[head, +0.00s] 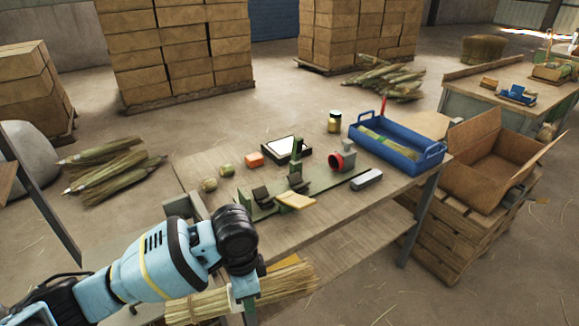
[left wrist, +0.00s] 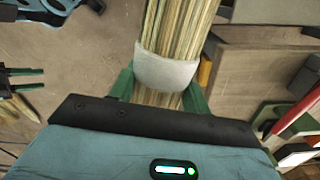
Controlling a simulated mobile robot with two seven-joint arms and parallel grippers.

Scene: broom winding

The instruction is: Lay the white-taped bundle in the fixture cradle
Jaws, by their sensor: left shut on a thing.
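My left gripper (head: 243,298) is shut around a straw bundle (head: 285,284) at the bottom of the head view, at the near side of the workbench. The left wrist view shows a white tape band (left wrist: 167,68) around the bundle, right at the green fingers (left wrist: 160,92). The fixture cradle (head: 278,197), a green base with dark upright supports, sits on the bench beyond the gripper and appears empty. Two parallel green-tipped fingers, apparently my right gripper (left wrist: 22,79), are apart at the left edge of the left wrist view.
An open carton (head: 490,160) is at right. Bundles (head: 110,165) lie on the floor.

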